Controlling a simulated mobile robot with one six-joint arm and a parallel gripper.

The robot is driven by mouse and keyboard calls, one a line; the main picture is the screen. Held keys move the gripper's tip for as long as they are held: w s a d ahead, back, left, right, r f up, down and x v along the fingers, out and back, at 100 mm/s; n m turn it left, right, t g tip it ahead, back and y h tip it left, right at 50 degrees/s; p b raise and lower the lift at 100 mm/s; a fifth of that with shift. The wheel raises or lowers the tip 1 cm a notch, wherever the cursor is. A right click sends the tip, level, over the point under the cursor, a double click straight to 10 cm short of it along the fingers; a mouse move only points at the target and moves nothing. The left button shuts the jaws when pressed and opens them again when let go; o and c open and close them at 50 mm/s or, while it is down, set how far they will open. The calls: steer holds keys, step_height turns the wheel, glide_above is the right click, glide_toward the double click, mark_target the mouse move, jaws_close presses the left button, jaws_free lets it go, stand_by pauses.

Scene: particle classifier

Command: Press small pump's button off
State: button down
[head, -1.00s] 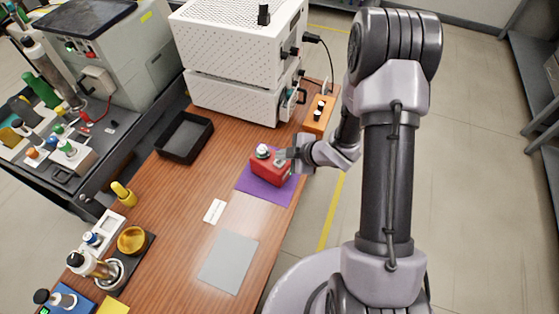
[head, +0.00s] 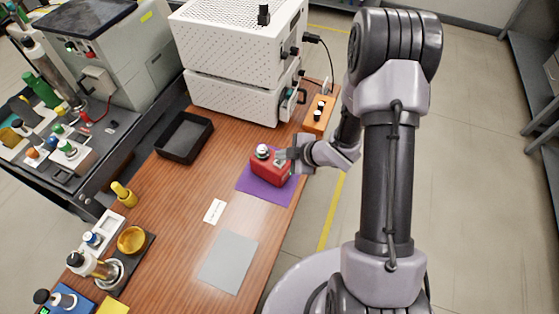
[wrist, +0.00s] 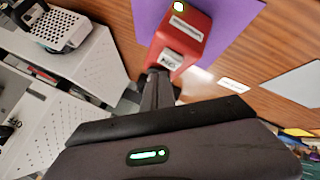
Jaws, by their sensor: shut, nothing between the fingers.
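The small pump is a red box (head: 266,172) with a pale round fitting on top. It stands on a purple mat (head: 264,191) near the right edge of the wooden table. In the wrist view the red pump (wrist: 189,30) shows white labels and a lit, yellowish round spot at its far end. My gripper (head: 283,155) is at the pump's right side, its fingers shut and empty. In the wrist view the shut fingertips (wrist: 158,76) are right at the pump's near end. I cannot tell whether they touch it, and they may hide the button.
A black tray (head: 184,137) lies left of the pump. White perforated boxes (head: 235,95) and an orange switch box (head: 318,115) stand behind it. A white label card (head: 214,211) and a grey mat (head: 228,262) lie in front. The table between them is clear.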

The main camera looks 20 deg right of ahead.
mark_target(282, 163)
steer(key=shift+f+b, duration=0.4)
steer(key=shift+b, duration=0.05)
steer(key=shift+f+b, duration=0.8)
steer(key=shift+f, duration=0.1)
stand_by(0.9)
steer(key=shift+r, duration=0.15)
steer(key=shift+r+p, duration=1)
steer(key=shift+r, duration=0.15)
step_height(282, 163, up, 5)
steer(key=p, duration=0.4)
steer(key=shift+r, duration=0.15)
